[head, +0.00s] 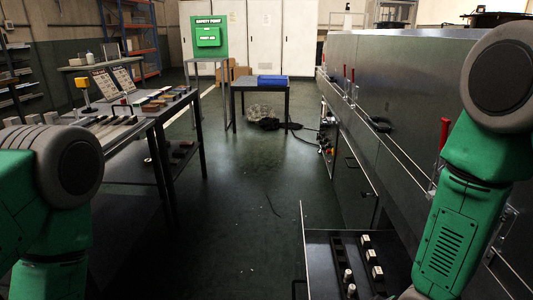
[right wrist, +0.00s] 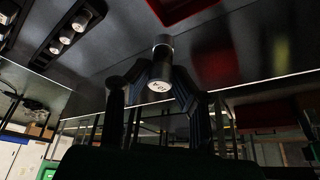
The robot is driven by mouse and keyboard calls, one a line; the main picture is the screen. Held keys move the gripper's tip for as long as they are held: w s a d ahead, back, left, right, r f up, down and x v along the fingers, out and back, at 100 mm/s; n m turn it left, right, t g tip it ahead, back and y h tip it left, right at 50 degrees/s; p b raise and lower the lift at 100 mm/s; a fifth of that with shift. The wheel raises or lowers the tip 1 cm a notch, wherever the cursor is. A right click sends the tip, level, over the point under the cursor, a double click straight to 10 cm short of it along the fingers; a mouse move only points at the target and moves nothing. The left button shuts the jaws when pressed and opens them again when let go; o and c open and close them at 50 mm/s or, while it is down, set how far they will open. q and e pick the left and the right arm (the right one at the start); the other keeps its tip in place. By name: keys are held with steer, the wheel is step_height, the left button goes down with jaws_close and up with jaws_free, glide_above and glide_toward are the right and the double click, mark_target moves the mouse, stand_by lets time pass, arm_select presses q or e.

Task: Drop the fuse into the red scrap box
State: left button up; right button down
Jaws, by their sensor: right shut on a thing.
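In the right wrist view my right gripper (right wrist: 165,77) is shut on the fuse (right wrist: 158,87), a short cylinder with a dark middle and pale metal end caps. Its marked end faces the camera. The red scrap box (right wrist: 190,12) shows only in part at the top edge of that view, near the fuse's far end. The fuse appears apart from the box. The gap between them is hard to judge. In the head view the right gripper, the fuse and the box are out of frame. My left arm enters at the left, but its gripper is not visible.
Black fuse holders with several pale-capped fuses (head: 372,257) sit in the open panel at the bottom right; they also show in the right wrist view (right wrist: 67,37). The long dark dryer (head: 405,95) bounds the right side. A bench (head: 130,122) stands left; the middle floor is clear.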

steer(key=c, duration=1.3)
jaws_free()
steer(key=shift+a+r, duration=0.1)
steer(key=shift+a, duration=0.05)
steer(key=shift+d, duration=0.25)
steer(key=shift+s+d+r, duration=0.1)
steer(key=shift+r, duration=0.1)
steer(key=v, duration=1.1)
steer(key=shift+r, duration=0.1)
